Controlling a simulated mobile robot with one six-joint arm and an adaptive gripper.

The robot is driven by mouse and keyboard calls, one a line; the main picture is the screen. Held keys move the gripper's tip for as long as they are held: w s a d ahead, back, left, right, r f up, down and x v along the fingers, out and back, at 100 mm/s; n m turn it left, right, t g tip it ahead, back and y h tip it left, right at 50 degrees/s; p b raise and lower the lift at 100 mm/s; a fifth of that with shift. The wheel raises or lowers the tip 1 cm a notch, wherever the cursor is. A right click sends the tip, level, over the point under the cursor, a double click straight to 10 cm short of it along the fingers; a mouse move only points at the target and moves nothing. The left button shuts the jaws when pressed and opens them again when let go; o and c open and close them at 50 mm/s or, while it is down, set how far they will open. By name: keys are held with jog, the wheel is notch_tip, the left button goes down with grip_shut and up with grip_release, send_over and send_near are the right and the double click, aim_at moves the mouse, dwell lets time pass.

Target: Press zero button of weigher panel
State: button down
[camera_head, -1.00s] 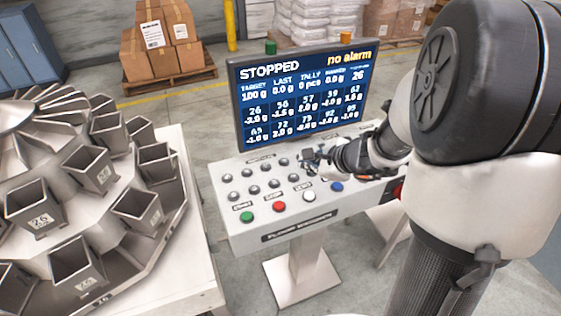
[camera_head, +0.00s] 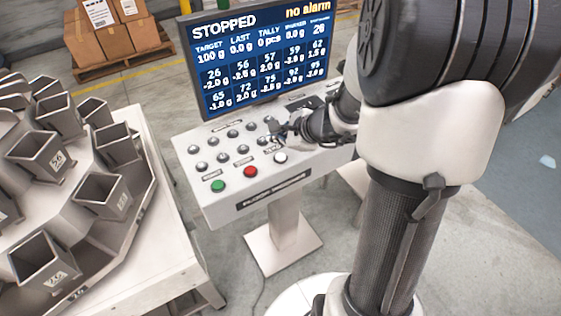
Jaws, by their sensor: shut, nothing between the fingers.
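The weigher panel (camera_head: 222,197) is a pale console on a pedestal. Its front row shows a green button (camera_head: 218,186), a red button (camera_head: 250,171) and a white button (camera_head: 280,157). Small labels stand behind the buttons, but I cannot read them surely; the one by the white button is partly covered by my gripper. Several grey knobs sit behind the labels. My gripper (camera_head: 272,129) is shut and empty, over the right part of the panel, just behind the white button. I cannot tell whether it touches the surface. My arm hides the panel's right end.
The screen (camera_head: 196,62) stands at the panel's back and reads STOPPED and no alarm. The multihead weigher with grey buckets (camera_head: 100,195) is at left on a white table (camera_head: 180,240). Boxes on a pallet (camera_head: 125,62) stand at the back left.

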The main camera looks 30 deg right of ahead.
aim_at(279, 158)
jog(key=shift+f+b, duration=1.5)
jog(key=shift+f, duration=0.4)
jog(key=shift+f, duration=0.1)
jog(key=shift+f+b, duration=0.25)
jog(key=shift+b, duration=0.3)
jog(key=shift+f+b, duration=0.45)
jog(key=shift+b, duration=0.1)
dwell(0.3)
jog(key=shift+r, duration=0.1)
jog(key=shift+r+p, duration=0.65)
jog(key=shift+r, duration=0.1)
notch_tip(279, 158, up, 5)
jog(key=p, duration=0.4)
